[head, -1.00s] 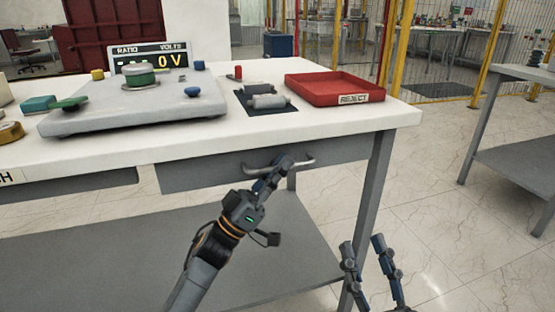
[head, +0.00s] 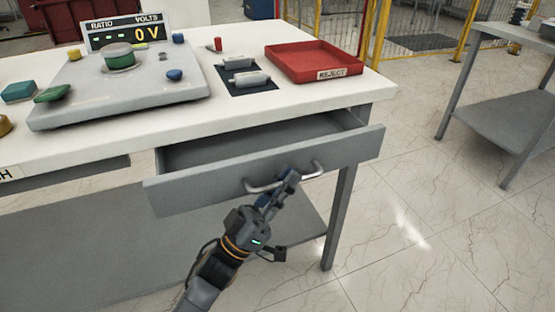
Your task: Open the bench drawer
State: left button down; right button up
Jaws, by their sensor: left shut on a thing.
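The grey bench drawer (head: 208,191) under the white-topped bench (head: 215,118) is pulled out, with its open inside showing behind the front panel. Its silver bar handle (head: 262,187) is on the middle of the front. My left gripper (head: 288,182) is shut on the handle near its right half. The fingers partly hide the handle. The part of the drawer deepest under the bench top is hidden. My right gripper is not in view.
On the bench top are a ratio meter (head: 128,34), a grey test fixture (head: 120,90), a dark mat (head: 242,78) with grey cylinders, and a red reject tray (head: 315,62). A lower shelf (head: 120,245) lies under the drawer.

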pick_arm(q)
jog(key=s+d+p, duration=0.3)
jog(key=s+p, duration=0.1)
jog(key=s, duration=0.6)
jog(key=shift+s+d, duration=0.2)
jog(key=shift+s, duration=0.05)
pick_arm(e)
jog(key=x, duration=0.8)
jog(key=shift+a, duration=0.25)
pick_arm(q)
jog(key=shift+f, duration=0.1)
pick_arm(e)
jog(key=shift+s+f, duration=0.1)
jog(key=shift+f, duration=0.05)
pick_arm(q)
jog(key=c, duration=1.7)
grip_release()
jog(key=v, duration=1.2)
